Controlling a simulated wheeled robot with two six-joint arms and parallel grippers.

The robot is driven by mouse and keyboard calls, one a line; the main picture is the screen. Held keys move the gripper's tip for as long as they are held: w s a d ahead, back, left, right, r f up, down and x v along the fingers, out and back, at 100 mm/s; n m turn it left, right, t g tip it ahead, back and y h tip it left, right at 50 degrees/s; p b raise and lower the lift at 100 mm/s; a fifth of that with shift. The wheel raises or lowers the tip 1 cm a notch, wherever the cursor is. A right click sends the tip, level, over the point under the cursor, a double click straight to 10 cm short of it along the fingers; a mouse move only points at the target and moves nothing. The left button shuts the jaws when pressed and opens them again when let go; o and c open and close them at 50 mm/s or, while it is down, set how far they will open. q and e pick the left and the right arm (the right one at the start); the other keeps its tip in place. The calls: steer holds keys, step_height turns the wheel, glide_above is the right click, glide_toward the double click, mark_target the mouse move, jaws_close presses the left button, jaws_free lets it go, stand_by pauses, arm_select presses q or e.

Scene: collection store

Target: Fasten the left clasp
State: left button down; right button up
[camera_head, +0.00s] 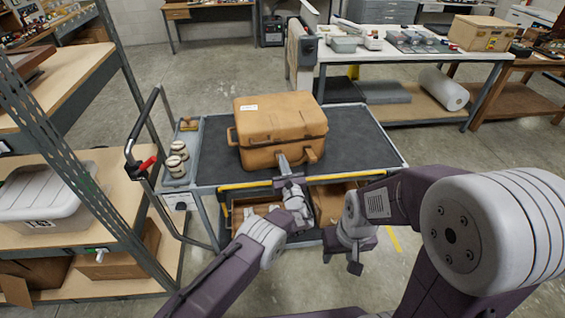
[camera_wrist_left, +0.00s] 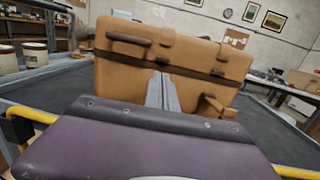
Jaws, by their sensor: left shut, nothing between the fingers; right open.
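A tan case (camera_head: 275,118) with a dark seam band stands closed on the cart, and it fills the upper middle of the left wrist view (camera_wrist_left: 120,75). My left gripper (camera_head: 282,161) is shut and empty, its fingertips at the case's front face. In the left wrist view its fingers (camera_wrist_left: 162,92) point at the case just below the dark band. A small tan tab (camera_wrist_left: 166,48) above the fingertips may be the left clasp; whether it is fastened I cannot tell. My right gripper (camera_head: 356,262) is open and empty, in front of the cart and apart from the case.
The cart's dark top (camera_head: 350,125) is clear around the case. Several small jars (camera_head: 178,158) stand in a side tray at left. A shelf rack (camera_head: 95,180) stands close on the left. Boxes lie on the cart's lower shelf.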

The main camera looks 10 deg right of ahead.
arm_select(q)
steer(key=shift+w+r+g+p, duration=0.15)
steer(key=shift+r+g+p, duration=0.25)
steer(key=shift+w+a+r+g+p, duration=0.1)
steer(key=shift+w+r+g+p, duration=0.2)
steer(key=shift+r+g+p, duration=0.3)
steer(key=shift+w+r+g+p, duration=0.1)
steer(key=shift+w+g+p, duration=0.1)
steer(key=shift+g+p, duration=0.3)
steer(key=shift+s, duration=0.1)
stand_by(0.9)
